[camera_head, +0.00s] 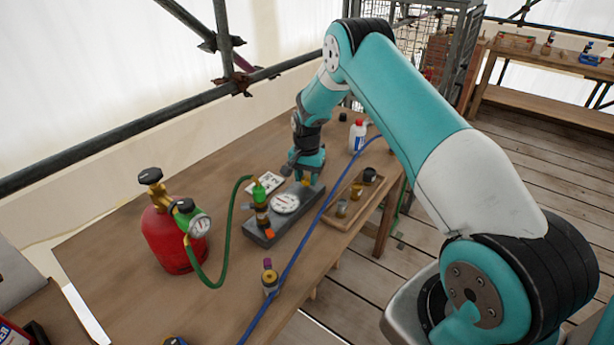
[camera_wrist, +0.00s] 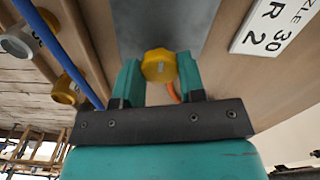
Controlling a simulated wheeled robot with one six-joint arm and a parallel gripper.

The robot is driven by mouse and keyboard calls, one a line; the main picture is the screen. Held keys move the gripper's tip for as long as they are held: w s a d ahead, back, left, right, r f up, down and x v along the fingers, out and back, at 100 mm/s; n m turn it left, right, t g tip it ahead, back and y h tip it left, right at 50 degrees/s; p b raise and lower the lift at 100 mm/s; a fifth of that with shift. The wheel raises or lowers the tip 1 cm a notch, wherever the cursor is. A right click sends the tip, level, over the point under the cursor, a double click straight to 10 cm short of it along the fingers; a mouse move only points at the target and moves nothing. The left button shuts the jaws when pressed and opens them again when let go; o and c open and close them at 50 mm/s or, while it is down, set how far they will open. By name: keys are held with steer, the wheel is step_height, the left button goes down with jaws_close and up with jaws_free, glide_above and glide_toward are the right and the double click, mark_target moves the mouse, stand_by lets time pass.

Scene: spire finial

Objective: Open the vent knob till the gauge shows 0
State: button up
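A yellow lobed knob (camera_wrist: 158,66) sits at the end of a grey base; I take it for the vent knob. My gripper (camera_wrist: 159,76) has one teal finger on each side of it, and both appear to touch it. A second gauge (camera_head: 200,227) is on the red cylinder (camera_head: 172,240).
A green hose (camera_head: 230,215) links the cylinder to the base's fitting. A blue hose (camera_head: 318,215) runs along the base's right side. A wooden tray (camera_head: 345,218) with small parts, a white bottle (camera_head: 357,136) and a number card (camera_head: 265,183) are near.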

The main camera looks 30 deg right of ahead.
mark_target(306, 178)
steer(key=shift+n, duration=0.3)
steer(key=shift+c, duration=0.4)
steer(key=shift+f+n+b, duration=0.1)
steer(key=shift+n+b, duration=0.75)
steer(key=shift+n, duration=0.15)
steer(key=n+b, duration=0.1)
steer(key=n, duration=0.2)
steer(key=shift+n+b, duration=0.3)
steer(key=n+b, duration=0.1)
steer(key=n, duration=0.4)
steer(key=shift+n, duration=0.4)
steer(key=shift+b, duration=0.3)
steer(key=o, duration=0.9)
steer(key=shift+o, duration=0.2)
step_height(306, 178, up, 18)
steer(key=b, duration=0.2)
steer(key=shift+f, duration=0.15)
